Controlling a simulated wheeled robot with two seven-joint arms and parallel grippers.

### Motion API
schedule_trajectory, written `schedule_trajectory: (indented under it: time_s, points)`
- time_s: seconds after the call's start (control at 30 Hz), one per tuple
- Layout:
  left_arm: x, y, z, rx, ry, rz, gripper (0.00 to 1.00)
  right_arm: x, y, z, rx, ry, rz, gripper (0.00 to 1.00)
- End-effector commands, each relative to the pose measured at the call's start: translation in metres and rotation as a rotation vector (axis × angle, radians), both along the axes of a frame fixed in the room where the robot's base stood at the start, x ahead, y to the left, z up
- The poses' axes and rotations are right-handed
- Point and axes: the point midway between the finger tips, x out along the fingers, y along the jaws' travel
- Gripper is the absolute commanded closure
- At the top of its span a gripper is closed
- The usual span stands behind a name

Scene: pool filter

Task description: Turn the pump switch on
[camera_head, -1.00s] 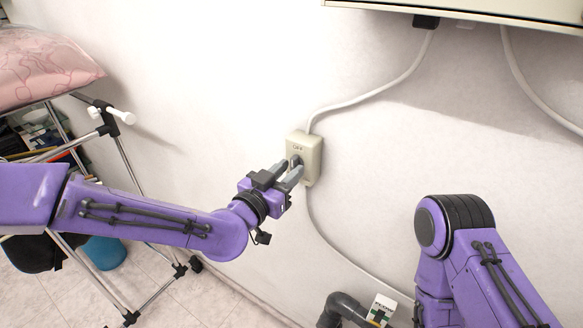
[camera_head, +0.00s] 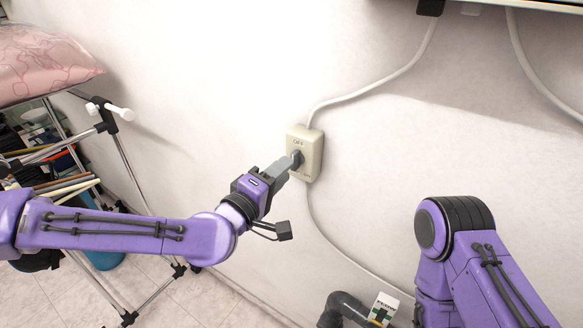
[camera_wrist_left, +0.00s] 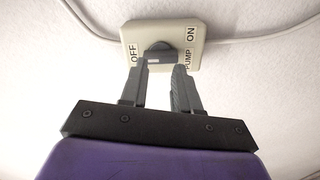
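The pump switch (camera_head: 305,153) is a cream box on the white wall, its OFF label at the top in the head view. It also shows in the left wrist view (camera_wrist_left: 193,27), with OFF on the left and ON and PUMP on the right. Its dark rotary knob (camera_wrist_left: 158,52) sits in the middle. My left gripper (camera_head: 291,163) is at the knob. In the left wrist view its two fingers (camera_wrist_left: 160,70) are apart, one tip on each side of the knob's handle; I cannot tell if they touch it. My right gripper is out of view.
White cables (camera_head: 385,88) run along the wall from the switch. A grey pipe (camera_head: 345,308) and a small labelled box (camera_head: 382,308) are at the bottom. A metal rack (camera_head: 125,165) with a pink cushion (camera_head: 40,62) stands at the left.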

Motion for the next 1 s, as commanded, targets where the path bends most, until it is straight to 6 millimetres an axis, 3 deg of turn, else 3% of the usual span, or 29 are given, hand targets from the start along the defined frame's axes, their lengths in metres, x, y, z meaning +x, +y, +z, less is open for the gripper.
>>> schedule_trajectory:
  time_s: [0.03,0.1,1.0]
  points:
    - [0.000,0.001,-0.006,-0.110,0.080,0.002,0.69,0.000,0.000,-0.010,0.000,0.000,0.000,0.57]
    - [0.000,0.000,-0.003,-0.171,0.125,0.000,0.69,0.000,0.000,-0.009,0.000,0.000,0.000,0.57]
    - [0.021,-0.018,0.001,-0.164,0.115,-0.004,0.69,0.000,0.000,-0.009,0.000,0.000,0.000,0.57]
